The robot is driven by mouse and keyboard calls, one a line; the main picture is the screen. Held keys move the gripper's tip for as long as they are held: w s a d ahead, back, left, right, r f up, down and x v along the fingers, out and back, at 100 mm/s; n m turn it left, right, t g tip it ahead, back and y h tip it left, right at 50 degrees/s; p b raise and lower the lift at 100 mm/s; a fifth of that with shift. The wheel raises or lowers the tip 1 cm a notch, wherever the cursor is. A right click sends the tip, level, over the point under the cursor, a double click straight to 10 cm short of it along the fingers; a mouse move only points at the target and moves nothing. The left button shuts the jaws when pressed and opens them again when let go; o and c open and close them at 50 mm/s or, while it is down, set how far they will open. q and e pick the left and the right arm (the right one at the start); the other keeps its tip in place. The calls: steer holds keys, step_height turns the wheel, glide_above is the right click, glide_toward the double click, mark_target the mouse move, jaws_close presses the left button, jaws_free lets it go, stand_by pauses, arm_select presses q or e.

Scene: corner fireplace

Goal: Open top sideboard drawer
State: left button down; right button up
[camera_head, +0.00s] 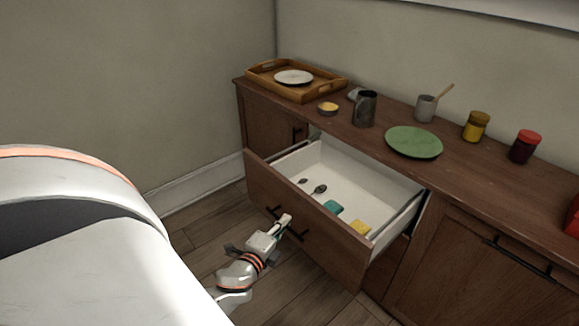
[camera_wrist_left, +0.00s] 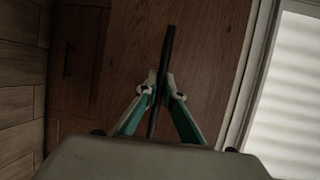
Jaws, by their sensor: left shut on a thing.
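The wooden sideboard (camera_head: 472,187) stands along the wall. Its top drawer (camera_head: 310,232) is pulled well out, and its white inside shows. The drawer's dark bar handle (camera_head: 298,235) is on the front panel; it also shows in the left wrist view (camera_wrist_left: 170,45). My left gripper (camera_head: 287,222) is shut on this handle, with its fingertips on both sides of the bar in the left wrist view (camera_wrist_left: 161,88). My right gripper is not in view.
In the drawer lie dark spoons (camera_head: 319,189), a teal item (camera_head: 333,207) and a yellow item (camera_head: 360,228). On top stand a tray (camera_head: 322,91) with a plate, a dark mug (camera_head: 365,108), a green plate (camera_head: 414,142) and jars (camera_head: 476,126). Floor in front looks clear.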

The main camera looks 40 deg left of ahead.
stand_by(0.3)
arm_select(q)
steer(key=c, duration=2.2)
jaws_free()
steer(key=shift+o, duration=0.2)
steer(key=v, duration=0.7)
steer(key=shift+s, duration=0.3)
